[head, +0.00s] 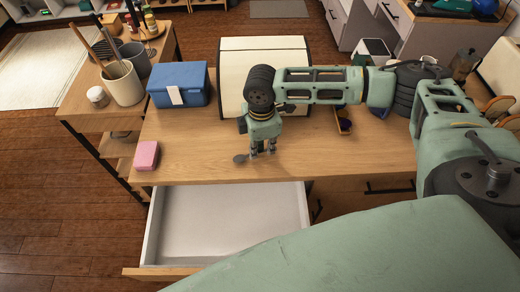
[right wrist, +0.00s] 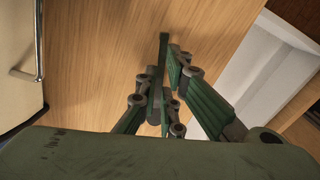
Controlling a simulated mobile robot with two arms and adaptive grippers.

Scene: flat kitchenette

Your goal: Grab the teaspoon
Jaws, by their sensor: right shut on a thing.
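The teaspoon (head: 240,158) is small and dark grey. Its rounded end shows in the head view just left of my right gripper's fingertips, low over the wooden counter near its front edge. My right gripper (head: 262,152) points down and is shut on the teaspoon. In the right wrist view, a dark narrow handle (right wrist: 163,50) sticks out between the green fingers (right wrist: 168,88). The fingers hide part of the spoon. I cannot tell whether it still touches the counter. My left gripper is not in view.
An open, empty white drawer (head: 225,215) juts out below the counter (head: 200,150). A pink block (head: 146,155) lies at the counter's left. A blue box (head: 180,82) and a large cream box (head: 264,50) stand behind. Counter between the pink block and gripper is clear.

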